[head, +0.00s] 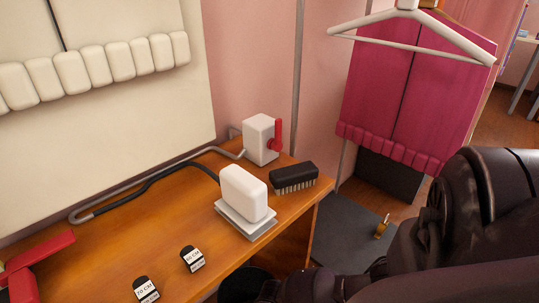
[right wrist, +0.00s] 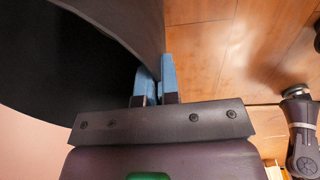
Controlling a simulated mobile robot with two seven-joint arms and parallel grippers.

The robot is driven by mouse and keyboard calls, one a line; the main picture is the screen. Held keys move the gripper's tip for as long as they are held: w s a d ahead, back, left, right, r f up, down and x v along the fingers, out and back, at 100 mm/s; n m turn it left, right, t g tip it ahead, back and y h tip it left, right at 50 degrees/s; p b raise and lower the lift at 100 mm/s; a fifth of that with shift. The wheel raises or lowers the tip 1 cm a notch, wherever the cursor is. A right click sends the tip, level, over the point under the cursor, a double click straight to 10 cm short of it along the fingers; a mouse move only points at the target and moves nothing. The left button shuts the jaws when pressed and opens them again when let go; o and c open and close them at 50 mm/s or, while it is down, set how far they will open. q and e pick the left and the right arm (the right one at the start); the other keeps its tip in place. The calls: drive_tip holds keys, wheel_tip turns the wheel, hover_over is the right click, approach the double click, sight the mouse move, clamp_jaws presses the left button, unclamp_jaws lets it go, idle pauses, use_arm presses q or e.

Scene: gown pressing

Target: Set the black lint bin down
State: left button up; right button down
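The black lint bin (right wrist: 50,65) fills the upper left of the right wrist view, its dark hollow inside facing the camera. My right gripper (right wrist: 157,78) has its two blue fingers closed on the bin's wall at the rim, one on each side. In the head view a small dark part of the bin (head: 241,287) shows at the bottom edge, beside the table front; my dark right arm reaches toward it from the right. The bin's base and what lies under it are hidden. My left gripper is not in view.
The wooden table (head: 110,250) holds a white block on a grey plate (head: 245,195), a black brush (head: 293,178), a white box with a red lever (head: 261,140) and two small black-and-white labelled pieces. A grey mat (head: 345,235) bears a small brass item. A magenta gown hangs behind.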

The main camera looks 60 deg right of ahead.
drive_tip(key=c, duration=1.8)
unclamp_jaws()
drive_tip(key=shift+f, duration=0.2)
drive_tip(key=o, duration=0.4)
drive_tip(key=shift+o, duration=0.2)
drive_tip(key=shift+r, duration=0.2)
use_arm(q)
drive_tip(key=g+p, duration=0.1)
drive_tip(key=p, duration=0.4)
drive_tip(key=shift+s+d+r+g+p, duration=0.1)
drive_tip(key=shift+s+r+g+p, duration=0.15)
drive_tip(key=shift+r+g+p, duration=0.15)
use_arm(e)
wheel_tip(320, 180, up, 12)
drive_tip(key=shift+s, duration=0.4)
drive_tip(key=shift+a, duration=0.1)
